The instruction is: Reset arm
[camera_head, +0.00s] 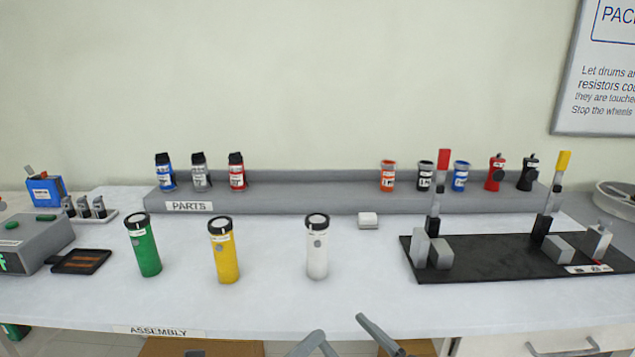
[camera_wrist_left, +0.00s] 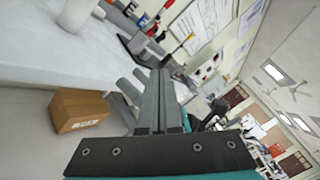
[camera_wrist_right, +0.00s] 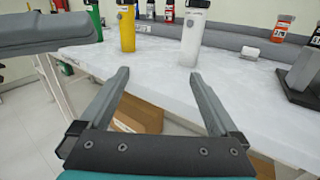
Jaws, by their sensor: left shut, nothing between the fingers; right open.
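My right gripper (camera_head: 341,327) shows at the bottom of the head view, in front of the table's front edge. In the right wrist view my right gripper (camera_wrist_right: 158,74) has its two fingers spread apart with nothing between them. A white bottle (camera_wrist_right: 192,38) stands on the table beyond it, apart from the fingers. My left gripper (camera_wrist_left: 155,72) shows in the left wrist view with its fingers together and empty, beside the table's edge. I do not make out the left gripper in the head view.
Green (camera_head: 143,246), yellow (camera_head: 224,252) and white (camera_head: 317,248) bottles stand upright on the table. A black board (camera_head: 480,268) with upright levers lies at the right. A grey shelf (camera_head: 310,200) holds several small parts. A cardboard box (camera_wrist_left: 80,112) is on the floor.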

